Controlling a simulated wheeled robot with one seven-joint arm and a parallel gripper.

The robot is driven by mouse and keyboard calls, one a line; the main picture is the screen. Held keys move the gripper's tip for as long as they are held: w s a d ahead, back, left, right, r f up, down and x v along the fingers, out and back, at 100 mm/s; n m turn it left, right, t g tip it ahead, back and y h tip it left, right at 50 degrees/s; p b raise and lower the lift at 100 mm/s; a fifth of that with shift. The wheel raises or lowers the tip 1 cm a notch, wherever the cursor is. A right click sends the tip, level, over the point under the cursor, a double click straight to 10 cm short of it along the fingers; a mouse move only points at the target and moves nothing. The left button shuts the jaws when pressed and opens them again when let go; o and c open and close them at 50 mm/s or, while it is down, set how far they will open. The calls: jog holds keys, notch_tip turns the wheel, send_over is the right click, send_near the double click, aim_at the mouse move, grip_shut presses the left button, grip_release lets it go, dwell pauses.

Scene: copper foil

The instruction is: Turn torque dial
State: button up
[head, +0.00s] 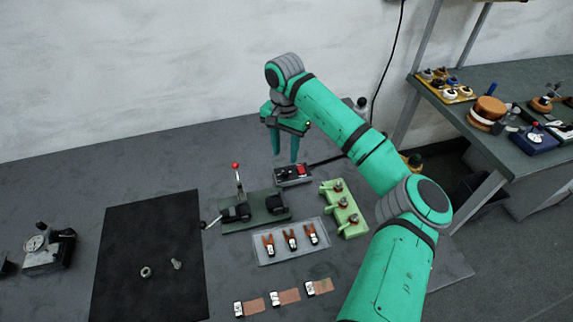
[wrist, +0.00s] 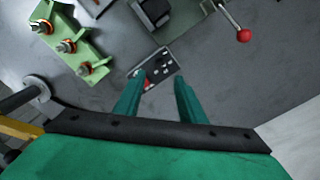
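No part is clearly readable as the torque dial. A small dark box (head: 293,174) with a red part on top lies on the bench just below my gripper (head: 285,156). In the wrist view the box (wrist: 160,64) lies beyond and between my fingertips (wrist: 158,80), its red part near the left finger. My gripper is open and empty, its fingers pointing down, above the box and apart from it. A small device with a round pale face (head: 36,243) stands at the far left of the bench.
A dark green fixture with a red-knobbed lever (head: 236,166) stands left of the box. A light green block with several posts (head: 344,208) stands to the right. A clear tray (head: 262,256) lies in front. A black mat (head: 150,220) holds a nut and bolt.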

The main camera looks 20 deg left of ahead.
aim_at(285, 172)
notch_tip(285, 172, down, 8)
jog(key=shift+f, duration=0.1)
jog(key=shift+c, duration=0.6)
grip_shut()
